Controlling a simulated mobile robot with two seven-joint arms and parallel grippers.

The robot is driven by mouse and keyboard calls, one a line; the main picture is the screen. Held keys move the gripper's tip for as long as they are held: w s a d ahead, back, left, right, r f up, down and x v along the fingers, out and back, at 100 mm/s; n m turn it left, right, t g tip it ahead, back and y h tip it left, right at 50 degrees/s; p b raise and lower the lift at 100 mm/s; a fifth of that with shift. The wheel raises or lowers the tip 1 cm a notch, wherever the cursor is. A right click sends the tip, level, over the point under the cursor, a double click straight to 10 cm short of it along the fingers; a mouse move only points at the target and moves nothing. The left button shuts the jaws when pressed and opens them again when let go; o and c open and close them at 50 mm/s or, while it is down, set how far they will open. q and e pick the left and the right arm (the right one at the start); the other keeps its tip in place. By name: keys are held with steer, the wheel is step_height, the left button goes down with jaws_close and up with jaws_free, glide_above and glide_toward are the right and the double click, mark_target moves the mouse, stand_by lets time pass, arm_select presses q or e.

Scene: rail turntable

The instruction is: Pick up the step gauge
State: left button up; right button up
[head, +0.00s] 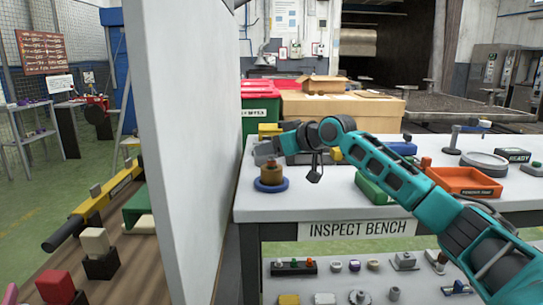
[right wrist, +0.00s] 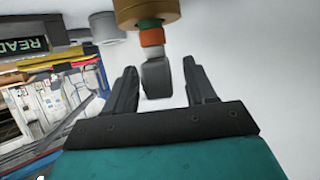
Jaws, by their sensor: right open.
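A banded, stepped piece (right wrist: 152,50), with brass, green, orange, white and grey sections, lies between and beyond my right fingers in the right wrist view. It looks like the step gauge, but I cannot be sure. My right gripper (right wrist: 155,88) is open, with clear gaps on both sides of the piece's grey end. My left gripper is not in view.
A brown stepped piece on a blue disc (head: 271,185) stands in front of the right gripper. An orange tray (head: 466,183) and a grey round dish (head: 484,163) are on the bench's right. A tall white panel (head: 190,120) borders the bench's left. Lower-shelf parts include a grey block (head: 404,261).

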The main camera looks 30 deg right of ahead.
steer(key=shift+w+f, duration=0.1)
steer(key=shift+w, duration=0.1)
steer(key=shift+c, duration=0.4)
jaws_close()
